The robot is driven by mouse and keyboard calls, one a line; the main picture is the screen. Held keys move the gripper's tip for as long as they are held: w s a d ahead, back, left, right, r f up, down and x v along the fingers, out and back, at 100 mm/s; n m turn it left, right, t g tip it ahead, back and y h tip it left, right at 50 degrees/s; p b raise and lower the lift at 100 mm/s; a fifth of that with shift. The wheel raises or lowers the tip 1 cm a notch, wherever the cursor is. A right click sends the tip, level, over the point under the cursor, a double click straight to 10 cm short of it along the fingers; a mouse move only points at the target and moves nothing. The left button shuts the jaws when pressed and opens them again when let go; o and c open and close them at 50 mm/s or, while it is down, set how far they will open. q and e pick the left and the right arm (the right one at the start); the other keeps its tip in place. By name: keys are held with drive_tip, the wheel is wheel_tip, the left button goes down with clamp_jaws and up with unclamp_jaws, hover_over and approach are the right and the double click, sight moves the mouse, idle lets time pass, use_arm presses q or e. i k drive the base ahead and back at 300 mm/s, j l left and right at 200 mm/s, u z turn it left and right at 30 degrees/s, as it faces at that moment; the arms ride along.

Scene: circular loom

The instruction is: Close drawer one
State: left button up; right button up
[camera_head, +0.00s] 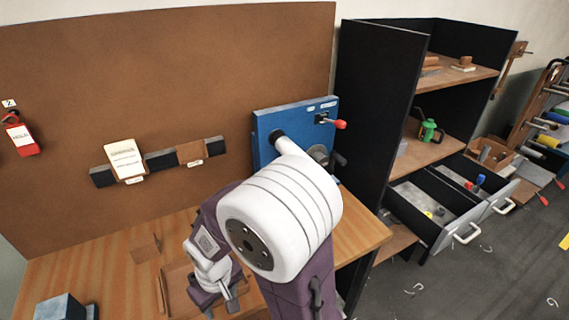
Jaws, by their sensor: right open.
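Two grey-lined drawers stand pulled out of the black cabinet (375,110) at the right. The nearer drawer (421,198) has a white handle (467,236) and small yellow and dark items inside. The farther drawer (463,174) has a white handle (502,208) and red and blue items inside. I cannot read which one is drawer one. My right gripper (222,299) is open over the wooden workbench, left of and well apart from both drawers. My large white arm joint hides part of the bench. My left gripper is out of view.
A blue panel (262,133) with a red-knobbed lever (338,124) stands at the workbench's (85,259) back, between my arm and the cabinet. A green can (428,131) sits on a shelf above the drawers. Grey floor (400,290) lies open before them.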

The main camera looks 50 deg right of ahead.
sight(407, 197)
drive_tip(key=z, duration=3.3)
drive_tip(key=i+l+u, duration=0.5)
drive_tip(key=u, duration=0.15)
drive_tip(key=l, duration=0.1)
